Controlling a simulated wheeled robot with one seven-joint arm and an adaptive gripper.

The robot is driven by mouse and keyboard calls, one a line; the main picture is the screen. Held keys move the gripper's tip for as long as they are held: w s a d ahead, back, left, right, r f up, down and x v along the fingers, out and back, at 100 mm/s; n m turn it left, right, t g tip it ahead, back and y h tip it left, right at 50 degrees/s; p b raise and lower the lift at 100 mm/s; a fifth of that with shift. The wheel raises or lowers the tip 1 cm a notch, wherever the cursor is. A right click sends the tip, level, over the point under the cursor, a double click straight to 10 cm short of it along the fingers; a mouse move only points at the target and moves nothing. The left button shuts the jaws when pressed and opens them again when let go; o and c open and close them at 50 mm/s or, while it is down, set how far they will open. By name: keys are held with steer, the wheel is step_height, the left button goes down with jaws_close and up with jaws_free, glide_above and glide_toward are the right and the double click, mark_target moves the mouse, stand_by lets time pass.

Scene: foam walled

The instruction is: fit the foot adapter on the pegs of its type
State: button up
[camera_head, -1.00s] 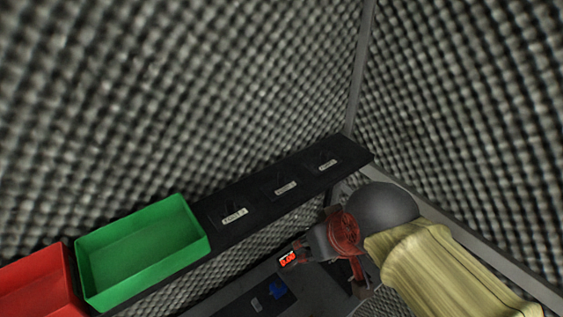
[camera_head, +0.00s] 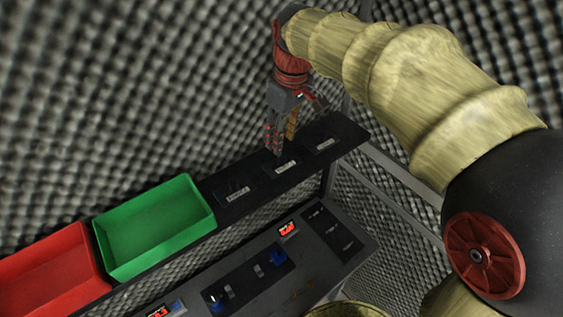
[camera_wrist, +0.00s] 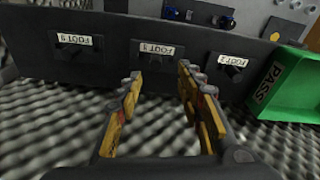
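My gripper (camera_head: 277,146) points down over the middle of the black shelf, near the middle labelled plate (camera_head: 281,167). In the wrist view my gripper (camera_wrist: 158,76) shows two yellow-padded fingers apart, with nothing between them. A small dark part (camera_wrist: 152,61), perhaps a foot adapter, lies between the fingertips in the picture, below an upside-down FOOT label. Similar dark parts sit by the left label (camera_wrist: 72,55) and the FOOT 2 label (camera_wrist: 232,74). They are black on black, so their shape is unclear. I cannot identify the pegs with certainty.
A green bin (camera_head: 110,264), marked PASS in the wrist view, and a red bin (camera_head: 88,250) stand left on the shelf. The bench (camera_head: 318,273) below carries blue fixtures (camera_head: 277,257), red-lit displays (camera_head: 288,229) and a dark panel (camera_head: 345,241). Foam walls stand close behind.

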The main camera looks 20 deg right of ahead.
mark_target(282, 160)
steer(key=shift+w+f, duration=0.2)
steer(key=shift+f, duration=0.9)
steer(key=shift+w+f+p, duration=0.15)
steer(key=shift+f+p, duration=0.1)
steer(key=shift+f, duration=0.65)
steer(key=shift+w+f+p, duration=0.2)
steer(key=shift+f+p, duration=0.05)
steer(key=shift+f, duration=0.7)
steer(key=shift+w+f+p, duration=0.15)
steer(key=shift+f+p, duration=0.1)
steer(key=shift+f, duration=0.65)
steer(key=shift+c, duration=1.3)
jaws_close()
